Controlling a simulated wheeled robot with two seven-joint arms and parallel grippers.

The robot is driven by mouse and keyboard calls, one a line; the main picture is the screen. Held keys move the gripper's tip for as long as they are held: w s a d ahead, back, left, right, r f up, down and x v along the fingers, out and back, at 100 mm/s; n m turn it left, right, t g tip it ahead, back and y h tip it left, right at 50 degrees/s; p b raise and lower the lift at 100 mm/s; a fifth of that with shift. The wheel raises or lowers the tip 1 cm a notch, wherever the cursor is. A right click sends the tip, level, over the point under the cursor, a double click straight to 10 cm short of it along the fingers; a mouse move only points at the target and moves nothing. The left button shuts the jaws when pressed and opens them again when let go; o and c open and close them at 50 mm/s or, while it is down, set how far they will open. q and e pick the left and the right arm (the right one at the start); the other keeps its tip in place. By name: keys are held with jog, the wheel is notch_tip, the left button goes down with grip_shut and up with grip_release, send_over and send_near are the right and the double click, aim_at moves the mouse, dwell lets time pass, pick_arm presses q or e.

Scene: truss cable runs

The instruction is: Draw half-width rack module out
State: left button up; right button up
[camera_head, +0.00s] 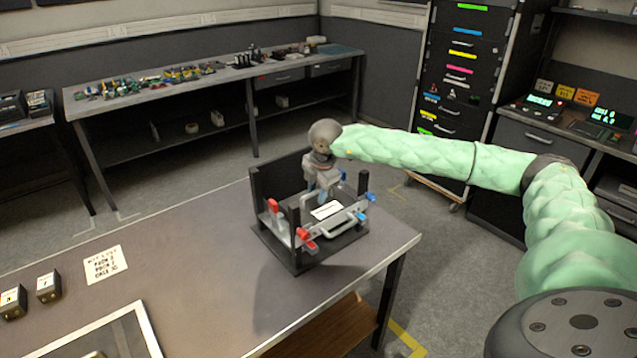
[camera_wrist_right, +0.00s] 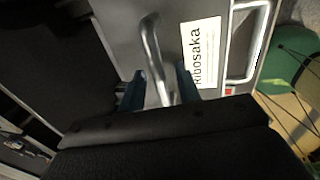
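A small black open rack (camera_head: 262,185) stands on the near table. In it sits a grey metal module with a white label (camera_head: 326,210); the label reads "Ribosaka" in the wrist view (camera_wrist_right: 201,52). A curved metal handle (camera_wrist_right: 153,45) stands on its face beside the label. My right gripper (camera_head: 325,192) is over the rack, reaching down to the module. In the wrist view its blue fingers (camera_wrist_right: 160,88) are on either side of the handle, apparently with small gaps, so it looks open around it. The fingertips are partly hidden. My left gripper is not in view.
Red (camera_head: 303,233) and blue (camera_head: 361,215) latch parts sit at the rack's front. A second bar handle (camera_wrist_right: 255,45) lies beyond the label. A paper note (camera_head: 105,264), small boxes (camera_head: 48,287) and a framed panel (camera_head: 140,322) lie left on the table. The table's middle is clear.

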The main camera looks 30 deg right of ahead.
jog(key=shift+f, duration=0.25)
grip_shut()
dwell(0.3)
